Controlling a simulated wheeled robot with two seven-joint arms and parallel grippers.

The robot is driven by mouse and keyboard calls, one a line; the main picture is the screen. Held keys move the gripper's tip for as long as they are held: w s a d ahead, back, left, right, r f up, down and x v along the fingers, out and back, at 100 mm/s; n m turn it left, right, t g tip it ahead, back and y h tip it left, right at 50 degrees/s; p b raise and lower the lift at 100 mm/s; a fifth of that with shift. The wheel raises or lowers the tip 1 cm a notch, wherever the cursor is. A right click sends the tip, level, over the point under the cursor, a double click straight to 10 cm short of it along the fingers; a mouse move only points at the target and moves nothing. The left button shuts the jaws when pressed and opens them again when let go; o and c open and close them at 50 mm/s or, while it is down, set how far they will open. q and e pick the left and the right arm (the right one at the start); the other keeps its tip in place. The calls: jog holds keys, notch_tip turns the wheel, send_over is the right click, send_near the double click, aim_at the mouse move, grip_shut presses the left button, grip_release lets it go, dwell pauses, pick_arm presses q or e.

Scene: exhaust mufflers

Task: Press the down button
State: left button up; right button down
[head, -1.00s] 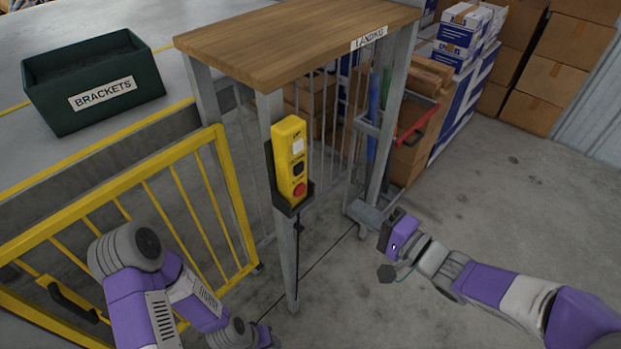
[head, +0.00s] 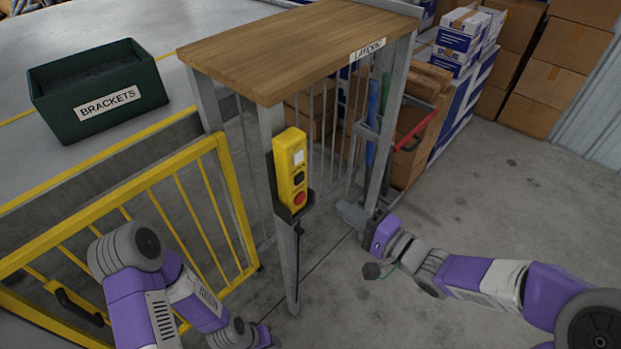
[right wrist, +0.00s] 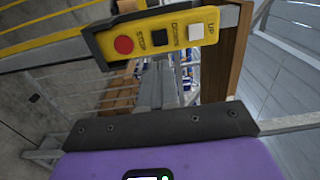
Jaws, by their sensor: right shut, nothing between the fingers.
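A yellow button pendant (head: 290,170) sits in a dark holder on the grey post. It has a white button on top, a black button (head: 298,179) in the middle and a red button at the bottom. In the right wrist view the black button (right wrist: 160,38) is labelled DOWN, between the red STOP and the white UP button. My right gripper (head: 347,209) is shut and empty, to the right of the pendant and apart from it. In the right wrist view its fingers (right wrist: 166,88) point toward the pendant. My left gripper (head: 274,341) shows only partly, low at the bottom edge.
A wooden top (head: 290,45) overhangs the pendant. A yellow gate (head: 130,220) stands at left and a green BRACKETS bin (head: 100,95) behind it. A cart with a red handle (head: 415,132) and stacked boxes (head: 545,85) are at right. The floor at right is clear.

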aim_at(300, 180)
jog(key=x, duration=0.8)
jog(key=shift+w+a+f, duration=0.1)
jog(key=shift+w+a, duration=0.05)
jog(key=shift+a, duration=0.2)
jog(key=shift+x, duration=0.8)
pick_arm(q)
jog(key=shift+r, duration=0.3)
pick_arm(e)
jog(key=shift+w, duration=0.15)
